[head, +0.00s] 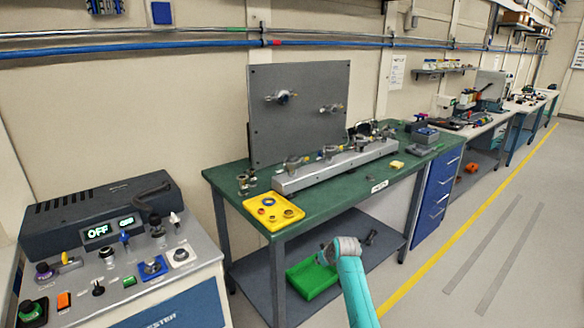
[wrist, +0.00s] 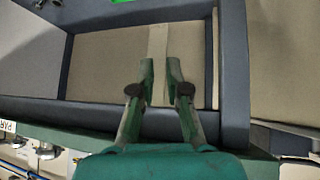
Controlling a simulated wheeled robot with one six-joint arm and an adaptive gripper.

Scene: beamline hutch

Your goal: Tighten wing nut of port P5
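The long grey manifold rail (head: 335,168) lies on the green bench (head: 225,178) and carries several metal port fittings, among them one near its left end (head: 292,163). Two more fittings (head: 283,97) stick out of the upright grey panel (head: 300,125) behind it. Port labels are too small to read, so I cannot tell which is P5 or how its wing nut sits. In the wrist view my gripper (wrist: 160,68) has a gap between its fingers, holds nothing and is away from the fittings. My turquoise arm is in front of the bench in the head view.
A yellow tray (head: 257,217) with small parts sits at the bench's front left corner. A green bin (head: 312,281) is on the lower shelf (head: 265,265). A control console (head: 100,212) stands at left. The floor (head: 480,255) at right is clear.

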